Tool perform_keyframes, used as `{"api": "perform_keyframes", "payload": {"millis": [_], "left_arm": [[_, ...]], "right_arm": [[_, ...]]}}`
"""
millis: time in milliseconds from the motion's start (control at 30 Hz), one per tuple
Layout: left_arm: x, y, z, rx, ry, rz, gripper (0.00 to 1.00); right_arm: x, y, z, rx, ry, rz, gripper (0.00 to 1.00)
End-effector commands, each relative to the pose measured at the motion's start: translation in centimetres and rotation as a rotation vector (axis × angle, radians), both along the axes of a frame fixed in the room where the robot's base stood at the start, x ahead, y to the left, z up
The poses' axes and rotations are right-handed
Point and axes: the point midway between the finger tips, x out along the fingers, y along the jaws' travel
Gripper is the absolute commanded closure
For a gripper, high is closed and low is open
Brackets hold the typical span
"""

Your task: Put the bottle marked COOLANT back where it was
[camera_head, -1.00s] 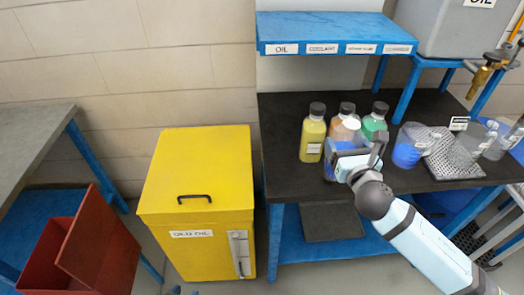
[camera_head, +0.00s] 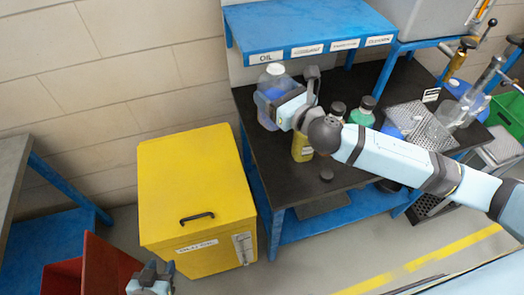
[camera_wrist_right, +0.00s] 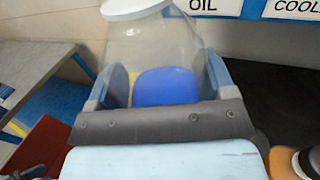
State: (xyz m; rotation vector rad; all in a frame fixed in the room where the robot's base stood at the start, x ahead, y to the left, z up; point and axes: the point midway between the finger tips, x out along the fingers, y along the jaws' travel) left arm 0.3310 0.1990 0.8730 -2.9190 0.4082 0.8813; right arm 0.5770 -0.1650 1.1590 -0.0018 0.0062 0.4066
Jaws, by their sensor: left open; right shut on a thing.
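My right gripper (camera_head: 290,106) is shut on a clear bottle with blue liquid (camera_head: 268,94) and a pale cap. In the right wrist view the bottle (camera_wrist_right: 140,45) is between the two fingers; no writing on it is readable. It is at the left back of the dark bench, by the shelf's OIL label; I cannot tell whether it touches the bench. A yellow bottle (camera_head: 302,148) and a green bottle (camera_head: 361,117) stand nearby, and a dark-capped one (camera_head: 338,108) is mostly hidden by my arm. My left gripper (camera_head: 151,276) is open and empty, low at the left.
The blue shelf (camera_head: 305,25) carries labels including OIL and COOLANT (camera_wrist_right: 298,8). A perforated tray (camera_head: 425,125) is at the right. A yellow OLD OIL bin (camera_head: 195,175) stands left of the bench.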

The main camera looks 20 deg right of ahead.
Motion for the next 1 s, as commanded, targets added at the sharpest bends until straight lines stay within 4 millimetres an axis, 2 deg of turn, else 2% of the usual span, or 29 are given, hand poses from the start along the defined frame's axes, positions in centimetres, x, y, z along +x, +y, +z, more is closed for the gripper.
{"api": "perform_keyframes", "payload": {"millis": [67, 167, 600, 700, 800, 1000], "left_arm": [[-0.1, -0.1, 0.1, -0.002, 0.001, -0.001, 0.57], [-0.2, -0.3, -0.1, -0.004, 0.001, -0.002, 0.57], [-0.3, -0.7, -2.1, -0.011, 0.004, -0.008, 0.57], [-0.2, -0.6, -2.7, -0.011, 0.002, -0.007, 0.57], [-0.1, -0.6, -3.1, -0.01, 0.001, -0.007, 0.57], [-0.1, -0.4, -3.7, -0.007, 0.001, -0.006, 0.57]], "right_arm": [[0.0, 0.0, -0.1, 0.0, -0.001, 0.001, 0.69], [-0.1, 0.0, -1.3, 0.001, 0.002, 0.002, 0.69], [-0.1, 0.0, -11.9, 0.002, 0.003, 0.001, 0.69], [-0.1, 0.0, -13.8, 0.003, 0.001, 0.0, 0.69], [-0.1, 0.0, -15.0, 0.002, 0.001, 0.001, 0.69], [-0.1, 0.0, -16.3, 0.001, -0.001, 0.001, 0.69]]}}
